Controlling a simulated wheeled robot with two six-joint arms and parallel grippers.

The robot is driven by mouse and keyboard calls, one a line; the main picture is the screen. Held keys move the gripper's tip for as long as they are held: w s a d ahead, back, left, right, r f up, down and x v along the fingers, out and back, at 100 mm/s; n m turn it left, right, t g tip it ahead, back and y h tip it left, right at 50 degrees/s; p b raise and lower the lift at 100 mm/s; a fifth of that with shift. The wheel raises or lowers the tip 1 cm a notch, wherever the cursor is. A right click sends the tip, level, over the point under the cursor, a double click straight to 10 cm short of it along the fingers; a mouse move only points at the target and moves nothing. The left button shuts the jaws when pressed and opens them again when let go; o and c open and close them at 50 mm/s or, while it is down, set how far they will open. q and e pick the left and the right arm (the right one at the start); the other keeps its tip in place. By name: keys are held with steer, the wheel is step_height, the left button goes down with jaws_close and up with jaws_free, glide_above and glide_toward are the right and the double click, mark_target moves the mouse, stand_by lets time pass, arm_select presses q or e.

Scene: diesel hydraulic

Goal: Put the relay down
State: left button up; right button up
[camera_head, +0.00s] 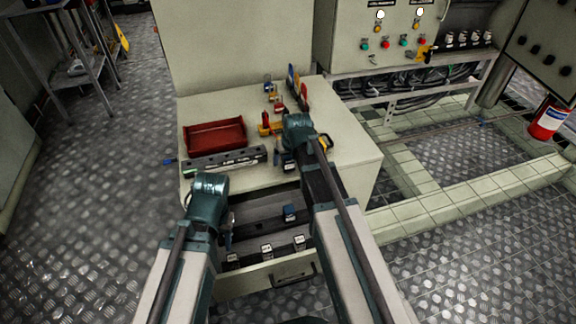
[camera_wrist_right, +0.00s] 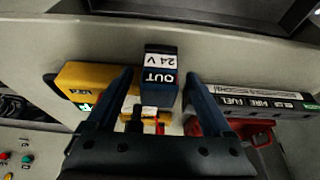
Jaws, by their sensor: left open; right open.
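A blue relay with a white label reading "24 V OUT" (camera_wrist_right: 160,80) is between the fingers of my right gripper (camera_wrist_right: 160,90) in the right wrist view. The fingers are open, one on each side of it. It appears to stand on the worktop (camera_head: 355,150) near the front edge; its base contact is not clear. In the head view my right gripper (camera_head: 288,162) is at the worktop's front, mostly hidden by its own wrist. My left gripper (camera_head: 229,236) is open and empty over the left of the open drawer.
The open drawer (camera_head: 262,274) holds a blue relay (camera_head: 290,212) and several dark blocks with white labels (camera_head: 267,251). A red tray (camera_head: 215,136), a labelled rail (camera_head: 225,160) and a yellow meter (camera_wrist_right: 97,84) lie on the worktop. Small parts stand farther back.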

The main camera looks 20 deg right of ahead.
mark_target(287, 162)
steer(key=b+x, duration=0.2)
steer(key=x, duration=0.1)
steer(key=shift+d+f, duration=0.1)
steer(key=shift+f, duration=0.1)
arm_select(q)
step_height(287, 162, down, 3)
arm_select(e)
steer(key=shift+r, duration=0.1)
steer(key=shift+c, duration=0.2)
jaws_close()
